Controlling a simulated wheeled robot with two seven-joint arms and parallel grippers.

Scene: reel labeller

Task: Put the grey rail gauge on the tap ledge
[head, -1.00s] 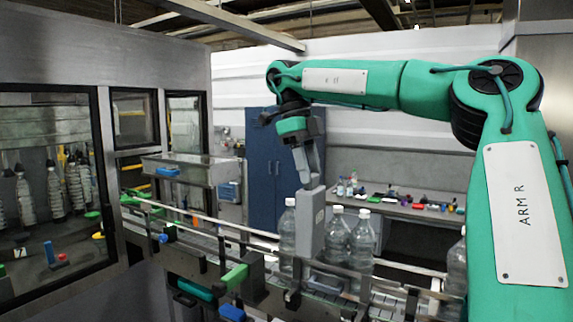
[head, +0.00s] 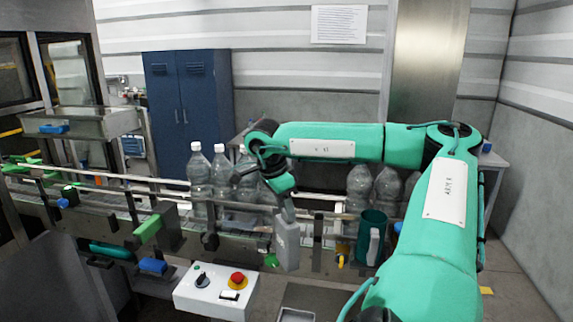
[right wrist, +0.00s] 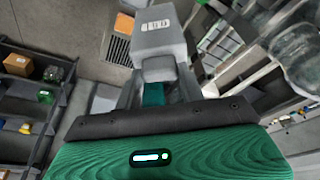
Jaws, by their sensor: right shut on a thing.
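The grey rail gauge (head: 287,245) is a flat grey block hanging from my right gripper (head: 286,210), in front of the bottle conveyor. The right wrist view shows the gauge (right wrist: 158,38) with a white label, between the fingers of my right gripper (right wrist: 156,92). The gripper is shut on its narrow end. I cannot pick out the tap ledge for sure. My left gripper is not in view.
Clear bottles (head: 199,180) stand along the conveyor behind the gauge. A dark teal jug (head: 371,238) is close on its right. A white control box (head: 215,291) with a red button is below left. A blue cabinet (head: 189,98) stands behind.

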